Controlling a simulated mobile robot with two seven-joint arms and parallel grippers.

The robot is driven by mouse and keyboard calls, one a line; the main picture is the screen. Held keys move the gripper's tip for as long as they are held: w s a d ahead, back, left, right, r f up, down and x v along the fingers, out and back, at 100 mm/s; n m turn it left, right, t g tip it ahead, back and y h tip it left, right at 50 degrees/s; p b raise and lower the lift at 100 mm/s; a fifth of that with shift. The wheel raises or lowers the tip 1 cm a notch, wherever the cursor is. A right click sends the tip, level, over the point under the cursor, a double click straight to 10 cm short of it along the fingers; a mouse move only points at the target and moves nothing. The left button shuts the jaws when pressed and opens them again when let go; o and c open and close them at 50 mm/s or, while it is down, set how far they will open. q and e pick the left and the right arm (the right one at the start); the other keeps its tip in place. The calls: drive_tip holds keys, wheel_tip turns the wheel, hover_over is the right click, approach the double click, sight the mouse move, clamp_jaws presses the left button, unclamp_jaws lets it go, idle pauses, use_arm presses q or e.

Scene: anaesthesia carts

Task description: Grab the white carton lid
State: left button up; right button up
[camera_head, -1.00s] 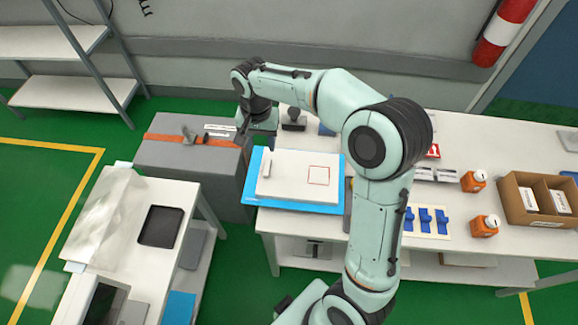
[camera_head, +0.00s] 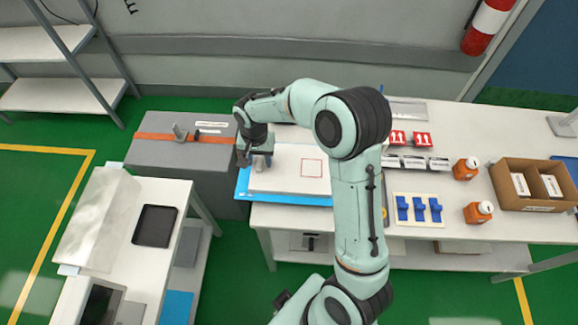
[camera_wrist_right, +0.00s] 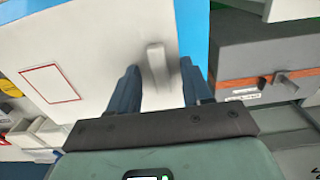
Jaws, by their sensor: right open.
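The white carton lid (camera_head: 287,180) is a flat white panel with a red square outline and a small upright grip near its left end. It lies on a blue sheet (camera_head: 240,190) at the left end of the long white table. In the right wrist view the lid (camera_wrist_right: 95,45) shows its pale grip (camera_wrist_right: 155,62) between my dark fingers. My right gripper (camera_head: 256,160) is open over the grip, with one finger (camera_wrist_right: 158,84) on either side and gaps visible. Whether the fingers reach down around the grip is unclear. My left gripper is out of view.
A grey case (camera_head: 165,160) with an orange strap stands just left of the lid. Blue clips (camera_head: 419,209), orange bottles (camera_head: 478,212) and a brown cardboard box (camera_head: 510,202) stand to the right. A white cart (camera_head: 175,205) with a black tray is at front left.

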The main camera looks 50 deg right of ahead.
clamp_jaws()
drive_tip(key=shift+r, duration=0.2)
